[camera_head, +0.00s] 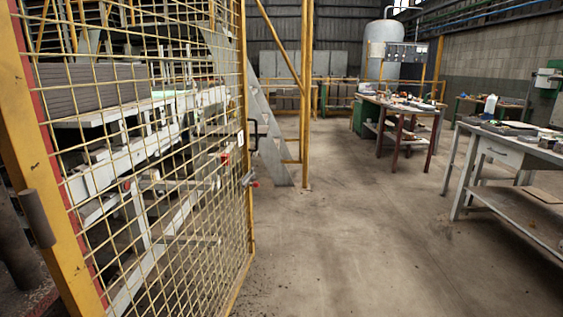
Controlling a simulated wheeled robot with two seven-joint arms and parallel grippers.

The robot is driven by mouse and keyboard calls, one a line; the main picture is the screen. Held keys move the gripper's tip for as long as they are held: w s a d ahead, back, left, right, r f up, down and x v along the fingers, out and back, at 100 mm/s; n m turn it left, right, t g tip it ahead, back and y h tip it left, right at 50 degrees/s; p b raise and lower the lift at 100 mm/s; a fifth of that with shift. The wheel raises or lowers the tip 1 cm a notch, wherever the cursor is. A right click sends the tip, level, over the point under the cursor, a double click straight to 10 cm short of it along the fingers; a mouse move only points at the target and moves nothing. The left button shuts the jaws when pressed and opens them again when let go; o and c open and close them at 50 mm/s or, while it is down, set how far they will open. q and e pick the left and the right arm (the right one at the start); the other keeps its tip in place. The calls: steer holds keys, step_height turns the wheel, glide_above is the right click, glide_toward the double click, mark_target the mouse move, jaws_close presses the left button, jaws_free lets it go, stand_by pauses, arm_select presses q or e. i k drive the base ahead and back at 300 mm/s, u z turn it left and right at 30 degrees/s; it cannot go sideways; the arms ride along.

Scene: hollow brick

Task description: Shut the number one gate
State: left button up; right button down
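A yellow wire-mesh gate (195,200) in a yellow frame fills the left of the head view. It stands swung open, running away from me, with its hinge-side post (45,170) near me at the left. Its far edge carries a black handle (257,134) and a small red latch piece (249,180). A white label (240,138) sits by the handle; its writing is too small to read. A yellow post (306,100) stands beyond the gate's free edge, apart from it. Neither of my grippers shows in this view.
Grey machinery (130,150) stands behind the mesh. A wooden workbench (400,105) with tools is at the back right, and a white metal table (510,150) is at the right. The concrete floor (350,230) between gate and tables is clear.

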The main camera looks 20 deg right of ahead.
mark_target(23, 152)
steer(key=z, duration=0.4)
steer(key=k, duration=0.45)
steer(key=z, duration=0.75)
steer(key=i, duration=2.15)
steer(key=u, duration=1.65)
steer(key=i, duration=0.6)
steer(key=u, duration=0.6)
